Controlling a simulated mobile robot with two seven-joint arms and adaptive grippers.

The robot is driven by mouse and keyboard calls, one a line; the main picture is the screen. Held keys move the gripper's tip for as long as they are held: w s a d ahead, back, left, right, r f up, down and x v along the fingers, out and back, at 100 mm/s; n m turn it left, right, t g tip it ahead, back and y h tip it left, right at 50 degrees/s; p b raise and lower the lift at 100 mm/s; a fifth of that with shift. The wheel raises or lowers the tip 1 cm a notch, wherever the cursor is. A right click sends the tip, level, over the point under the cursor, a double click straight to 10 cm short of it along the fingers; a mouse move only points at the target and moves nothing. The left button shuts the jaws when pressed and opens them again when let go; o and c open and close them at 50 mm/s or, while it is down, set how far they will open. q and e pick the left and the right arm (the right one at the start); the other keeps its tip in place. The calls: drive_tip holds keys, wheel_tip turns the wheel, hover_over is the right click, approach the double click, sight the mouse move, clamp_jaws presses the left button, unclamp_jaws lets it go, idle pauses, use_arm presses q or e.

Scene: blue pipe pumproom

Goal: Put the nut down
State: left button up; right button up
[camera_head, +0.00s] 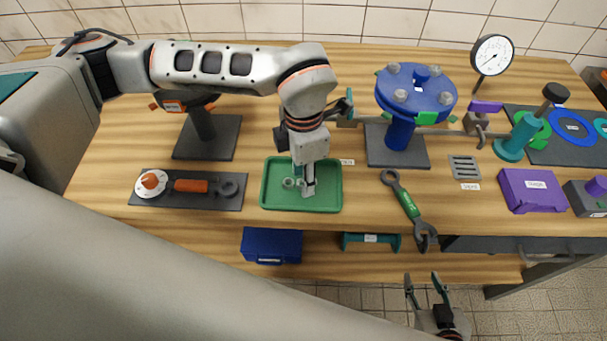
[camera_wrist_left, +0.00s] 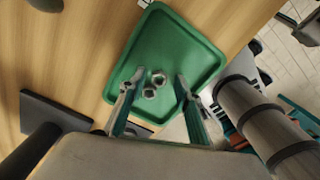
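The green tray (camera_head: 328,200) stands near the front edge of the wooden bench. Two grey hex nuts, a left one (camera_head: 288,183) and another close beside it (camera_head: 299,183), appear to lie on its floor. In the left wrist view one nut (camera_wrist_left: 158,77) and the other nut (camera_wrist_left: 149,93) show in the gap between my left fingers, apart from both fingertips. My left gripper (camera_head: 305,187) points down over the tray, open and empty. My right gripper (camera_head: 424,287) is open and empty, in front of the bench and away from the tray.
A dark board with an orange-handled tool (camera_head: 190,186) lies left of the tray. A green-handled wrench (camera_head: 408,205) lies to the right. A blue flanged pipe (camera_head: 400,132) stands behind. A blue box (camera_head: 270,245) sits on the lower shelf.

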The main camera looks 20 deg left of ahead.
use_arm(q)
wheel_tip(320, 180, up, 12)
drive_tip(key=b, duration=0.1)
drive_tip(key=shift+f, duration=0.15)
idle(0.6)
